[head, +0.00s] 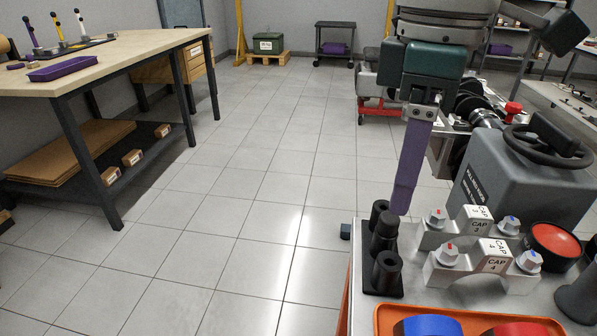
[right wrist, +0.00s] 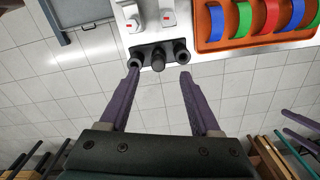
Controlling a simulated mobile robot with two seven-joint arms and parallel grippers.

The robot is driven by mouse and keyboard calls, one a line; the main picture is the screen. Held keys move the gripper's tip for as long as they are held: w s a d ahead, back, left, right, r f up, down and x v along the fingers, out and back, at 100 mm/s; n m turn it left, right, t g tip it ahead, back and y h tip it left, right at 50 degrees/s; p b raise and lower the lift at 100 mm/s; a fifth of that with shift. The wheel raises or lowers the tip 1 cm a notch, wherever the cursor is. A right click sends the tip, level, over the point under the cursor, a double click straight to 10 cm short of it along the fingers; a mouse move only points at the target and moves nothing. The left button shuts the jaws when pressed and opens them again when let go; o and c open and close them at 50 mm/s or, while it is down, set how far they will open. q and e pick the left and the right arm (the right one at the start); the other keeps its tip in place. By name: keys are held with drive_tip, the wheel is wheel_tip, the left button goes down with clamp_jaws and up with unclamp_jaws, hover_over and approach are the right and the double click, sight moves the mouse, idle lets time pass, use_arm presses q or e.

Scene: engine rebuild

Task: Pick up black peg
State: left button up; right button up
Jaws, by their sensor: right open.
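A black rack (head: 392,287) stands at the left edge of the bench, with a row of hollow black tubes. The black peg (head: 384,228) appears to be the solid-topped piece standing upright in the middle tube; it also shows in the right wrist view (right wrist: 158,60). My right gripper (head: 401,208) points down with purple fingers beside the rack in the head view, one finger hiding the other. In the right wrist view my right gripper (right wrist: 158,78) is open and empty, its fingertips either side of the rack's line and apart from the peg. My left gripper is out of view.
Silver bearing caps (head: 460,262) stand right of the rack. An orange tray (head: 380,318) with coloured curved shells (head: 428,326) lies in front. Open floor lies left of the bench.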

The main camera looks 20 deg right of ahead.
sight(391, 217)
drive_tip(key=f, duration=0.3)
drive_tip(key=f+b, duration=0.1)
drive_tip(key=f, duration=0.1)
drive_tip(key=shift+w+a+f, duration=0.1)
drive_tip(key=shift+w+f, duration=0.1)
drive_tip(key=shift+f, duration=0.2)
clamp_jaws()
idle(0.4)
